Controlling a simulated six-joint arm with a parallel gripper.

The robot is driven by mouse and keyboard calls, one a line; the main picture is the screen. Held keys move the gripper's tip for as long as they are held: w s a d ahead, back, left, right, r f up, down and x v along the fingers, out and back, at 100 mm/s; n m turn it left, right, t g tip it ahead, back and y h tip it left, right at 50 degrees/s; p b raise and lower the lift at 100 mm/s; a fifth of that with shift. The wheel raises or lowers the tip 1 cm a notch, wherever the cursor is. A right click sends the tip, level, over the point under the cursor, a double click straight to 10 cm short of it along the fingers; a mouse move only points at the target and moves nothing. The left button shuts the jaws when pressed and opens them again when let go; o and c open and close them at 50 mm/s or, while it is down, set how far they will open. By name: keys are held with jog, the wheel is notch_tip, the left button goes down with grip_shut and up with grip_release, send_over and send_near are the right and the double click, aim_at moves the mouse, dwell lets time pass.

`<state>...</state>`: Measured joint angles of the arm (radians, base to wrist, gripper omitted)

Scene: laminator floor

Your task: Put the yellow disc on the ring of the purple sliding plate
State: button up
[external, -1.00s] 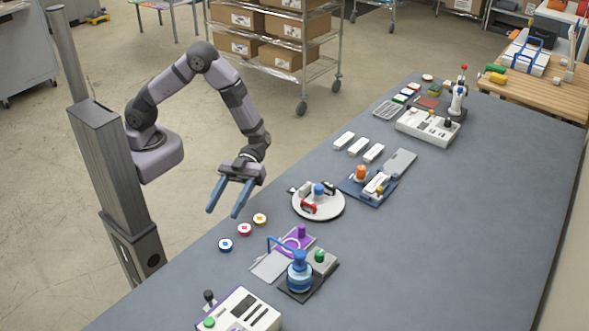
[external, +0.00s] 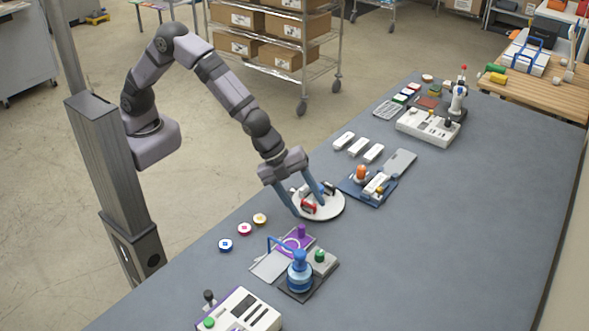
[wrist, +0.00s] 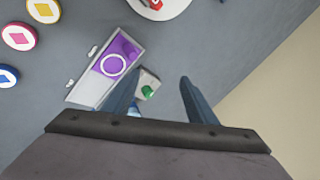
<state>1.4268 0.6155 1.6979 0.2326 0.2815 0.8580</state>
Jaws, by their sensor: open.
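The yellow disc (external: 260,219) lies on the table beside the magenta and blue discs. In the wrist view the yellow disc (wrist: 43,10) is at the top left, partly cut off. The purple sliding plate (external: 306,239) sits in a grey track on the table, with a purple knob. Its pale ring (wrist: 104,67) is empty in the wrist view. My gripper (external: 310,210) is open and empty, in front of the round white turntable in the external view. In the wrist view my gripper (wrist: 160,78) has its fingers apart, to the right of the purple plate.
The blue-handled press (external: 299,274) stands close beside the purple plate, with a green button on a grey box (external: 320,263). The magenta disc (external: 244,229) and blue disc (external: 225,244) lie near the table's edge. The white turntable (external: 333,210) carries several small parts.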

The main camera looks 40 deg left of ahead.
jog(key=s+a+f+m+g+y, duration=0.1)
jog(key=s+a+f+m+y, duration=0.2)
jog(key=a, duration=0.5)
jog(key=m+y, duration=0.3)
jog(key=y, duration=0.1)
send_over(259, 220)
jog(key=shift+w+d+f+g, duration=0.1)
jog(key=shift+f+g, duration=0.15)
jog(key=shift+g, duration=0.05)
jog(key=shift+m, duration=0.7)
jog(key=shift+f, duration=0.1)
jog(key=shift+f+p, duration=1.85)
jog(key=shift+f, duration=1.75)
jog(key=c, duration=1.2)
jog(key=shift+r, duration=0.15)
